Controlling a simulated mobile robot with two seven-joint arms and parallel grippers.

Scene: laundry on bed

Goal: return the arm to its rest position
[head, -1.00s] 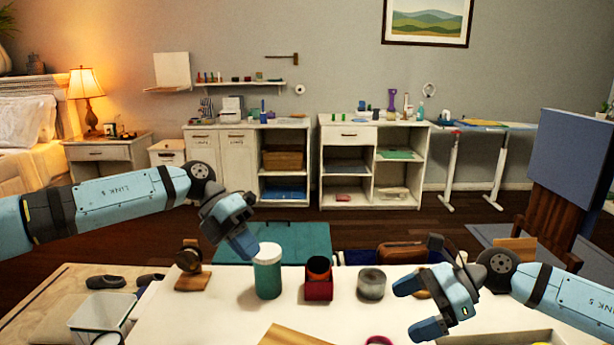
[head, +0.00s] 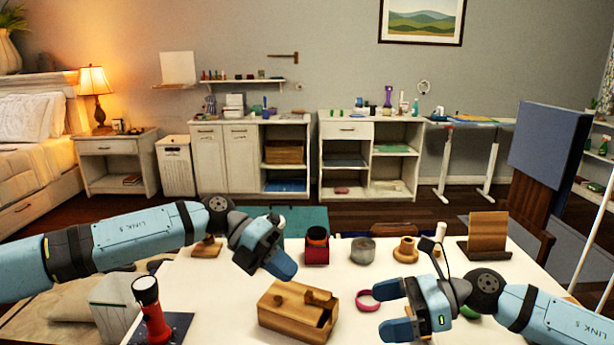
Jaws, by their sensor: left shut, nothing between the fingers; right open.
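My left arm reaches in from the left, and its gripper (head: 272,262) is shut and empty above the white table (head: 230,300). It hides part of the table behind it, where only a small white top shows. My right gripper (head: 392,308) comes in from the right. It is open and empty, with its fingers pointing left, over the front right part of the table near a pink ring (head: 367,301).
A wooden box (head: 290,312) lies at the front middle. A red flashlight (head: 150,308) stands front left. A red holder (head: 317,248), a grey tin (head: 362,250), a wooden spool (head: 405,250) and a wooden stand (head: 487,235) line the back. A blue-grey panel (head: 548,145) stands right.

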